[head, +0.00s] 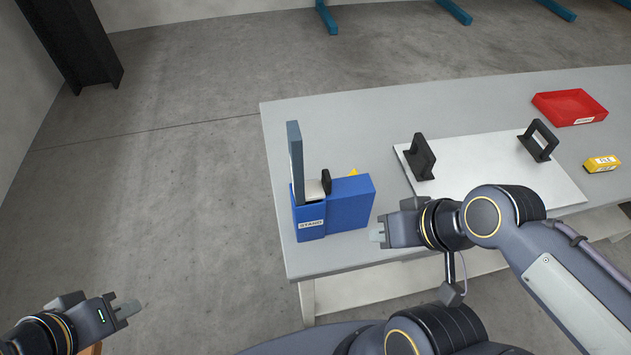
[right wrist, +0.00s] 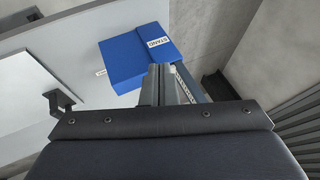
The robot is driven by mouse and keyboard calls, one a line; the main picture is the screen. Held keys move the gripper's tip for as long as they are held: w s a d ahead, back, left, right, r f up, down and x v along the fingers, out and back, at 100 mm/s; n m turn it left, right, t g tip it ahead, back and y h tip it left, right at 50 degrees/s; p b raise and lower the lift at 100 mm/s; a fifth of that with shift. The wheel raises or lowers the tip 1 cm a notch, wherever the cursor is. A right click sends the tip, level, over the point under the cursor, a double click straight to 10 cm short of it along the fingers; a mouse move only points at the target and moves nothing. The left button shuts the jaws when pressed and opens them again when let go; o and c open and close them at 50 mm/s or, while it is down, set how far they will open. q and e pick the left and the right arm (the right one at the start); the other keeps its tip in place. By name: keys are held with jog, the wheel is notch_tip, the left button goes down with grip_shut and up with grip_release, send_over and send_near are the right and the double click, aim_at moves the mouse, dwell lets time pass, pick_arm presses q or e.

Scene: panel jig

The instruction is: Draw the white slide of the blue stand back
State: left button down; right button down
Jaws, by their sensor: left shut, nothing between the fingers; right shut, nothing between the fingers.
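The blue stand (head: 346,204), labelled STAND, sits near the left front corner of the table. A tall grey-blue plate (head: 295,160) stands upright at its left side. The white slide (head: 313,189) shows as a small pale piece on top, beside a black knob (head: 326,181). My right gripper (head: 377,234) is shut and empty, just right of and in front of the stand, apart from it. My left gripper (head: 132,309) is shut and empty, off the table at lower left.
A light panel (head: 480,165) with two black handles (head: 420,157) lies right of the stand. A red tray (head: 570,107) and a yellow box (head: 602,163) are at the right. A small yellow thing (head: 353,172) shows behind the stand. The table's back left (head: 350,115) is clear.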

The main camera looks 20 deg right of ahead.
dwell(0.4)
jog(key=n+g+b, duration=0.5)
jog(key=n+b, duration=0.3)
jog(key=n, duration=1)
send_over(312, 190)
jog(key=d, duration=0.2)
notch_tip(312, 190, down, 7)
jog(key=shift+s+a+f, duration=0.1)
jog(key=d, duration=0.7)
jog(key=shift+s, duration=0.35)
jog(key=shift+d, duration=0.45)
